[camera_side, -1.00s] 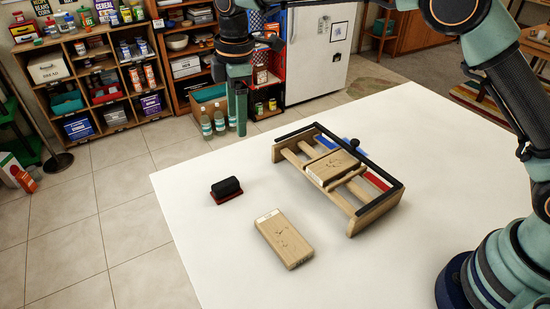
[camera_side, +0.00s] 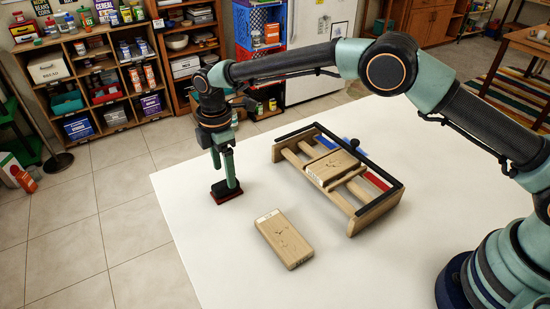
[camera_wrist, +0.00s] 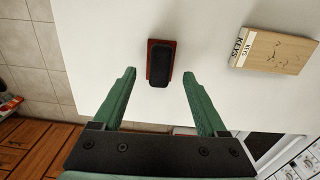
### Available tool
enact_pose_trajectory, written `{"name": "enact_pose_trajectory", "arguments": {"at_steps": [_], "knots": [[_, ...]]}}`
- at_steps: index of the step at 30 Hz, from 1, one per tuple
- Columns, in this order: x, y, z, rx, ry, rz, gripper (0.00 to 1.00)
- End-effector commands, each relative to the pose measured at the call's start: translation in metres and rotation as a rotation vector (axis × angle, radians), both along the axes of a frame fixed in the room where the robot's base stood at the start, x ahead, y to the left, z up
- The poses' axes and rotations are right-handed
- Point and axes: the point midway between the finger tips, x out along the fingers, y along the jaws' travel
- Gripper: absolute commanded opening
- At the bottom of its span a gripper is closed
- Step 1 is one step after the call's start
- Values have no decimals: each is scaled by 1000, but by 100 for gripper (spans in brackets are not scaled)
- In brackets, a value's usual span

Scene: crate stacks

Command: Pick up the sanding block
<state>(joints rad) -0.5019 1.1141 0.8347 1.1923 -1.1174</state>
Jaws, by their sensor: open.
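The sanding block (camera_side: 221,197) has a black grip on a red base and lies on the white table near its left edge. In the side view the fingers hide most of it. In the wrist view the sanding block (camera_wrist: 159,62) sits just beyond the fingertips, centred between them. My gripper (camera_wrist: 159,73) is open and empty, with its green fingers spread to either side of the block's near end. In the side view my gripper (camera_side: 226,186) points down at the block; I cannot tell whether it touches.
A wooden block labelled KEYS (camera_side: 285,238) lies to the right and nearer the camera; it also shows in the wrist view (camera_wrist: 272,50). A wooden frame (camera_side: 355,218) with a wooden piece (camera_side: 330,167) in it stands further right. The white table (camera_side: 185,225) is otherwise mostly clear.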

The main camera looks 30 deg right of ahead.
Motion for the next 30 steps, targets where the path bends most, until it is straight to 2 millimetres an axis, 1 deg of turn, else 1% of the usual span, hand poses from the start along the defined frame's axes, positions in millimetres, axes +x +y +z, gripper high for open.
{"name": "enact_pose_trajectory", "arguments": {"at_steps": [6,9,12,18,19,20,21,23,24,25,30], "knots": [[-1,2,-32,-1,3,1,75],[-1,2,-42,-1,1,0,75],[-1,2,-47,0,1,0,75],[-1,2,-47,0,0,0,75],[-1,2,-47,0,0,0,67],[-1,2,-47,0,0,0,56],[-1,2,-47,0,0,0,41],[-1,2,-47,0,0,0,18],[-1,2,-47,0,0,0,2],[-1,2,-46,0,0,0,0],[-1,2,-46,0,0,0,0]]}}
